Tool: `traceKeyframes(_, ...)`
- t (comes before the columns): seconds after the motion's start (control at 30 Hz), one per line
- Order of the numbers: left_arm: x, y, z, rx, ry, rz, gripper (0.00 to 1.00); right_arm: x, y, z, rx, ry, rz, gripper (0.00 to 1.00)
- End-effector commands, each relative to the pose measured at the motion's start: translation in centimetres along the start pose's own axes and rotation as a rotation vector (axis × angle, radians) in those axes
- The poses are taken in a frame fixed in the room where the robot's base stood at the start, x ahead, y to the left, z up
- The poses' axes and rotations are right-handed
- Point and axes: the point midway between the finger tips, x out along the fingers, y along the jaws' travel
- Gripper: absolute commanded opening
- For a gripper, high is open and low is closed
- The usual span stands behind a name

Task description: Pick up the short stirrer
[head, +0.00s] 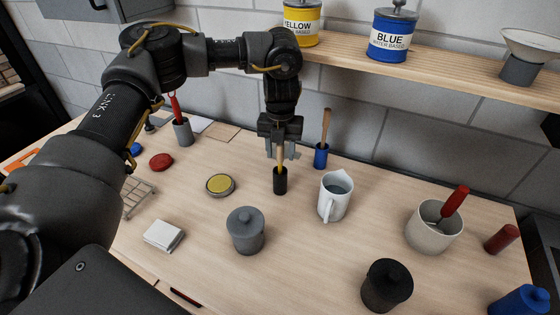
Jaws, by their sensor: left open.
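My left gripper (281,152) points down in the middle of the table, open, with its fingers around or just in front of the upper part of a short wooden stirrer (280,172). This stirrer stands upright in a small black holder (280,184); its top is hidden by the gripper. I cannot tell whether the fingers touch it. A longer wooden stirrer (326,125) stands in a blue holder (321,156) behind and to the right. A red-handled stirrer (174,106) stands in a grey holder (183,133) at the back left. My right gripper is out of view.
A white jug (335,197) stands close right of the black holder. A grey lidded pot (246,231), a black pot (386,286) and a bowl with a red-handled tool (434,229) stand nearer. A shelf (450,70) with yellow and blue paint tins runs behind.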

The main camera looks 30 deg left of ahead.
Motion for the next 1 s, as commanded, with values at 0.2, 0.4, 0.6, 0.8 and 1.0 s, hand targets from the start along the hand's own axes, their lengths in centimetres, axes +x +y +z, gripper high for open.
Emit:
traceKeyframes(0.2, 1.7, 0.1, 0.0, -0.002, 0.001, 0.000, 0.45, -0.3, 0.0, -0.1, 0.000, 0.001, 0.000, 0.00)
traceKeyframes(0.4, 1.8, 0.1, 0.0, -0.001, 0.000, 0.000, 0.45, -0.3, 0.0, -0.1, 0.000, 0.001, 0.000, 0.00)
traceKeyframes(0.6, 1.8, 0.1, 0.0, -0.001, 0.000, 0.000, 0.19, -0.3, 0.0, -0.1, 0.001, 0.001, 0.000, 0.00)
traceKeyframes(0.8, 1.8, 0.1, 0.0, -0.001, 0.000, 0.000, 0.00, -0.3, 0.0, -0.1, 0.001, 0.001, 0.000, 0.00)
traceKeyframes(1.0, 1.7, 0.1, 0.0, -0.001, 0.000, 0.000, 0.00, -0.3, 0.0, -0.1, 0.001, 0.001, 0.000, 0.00)
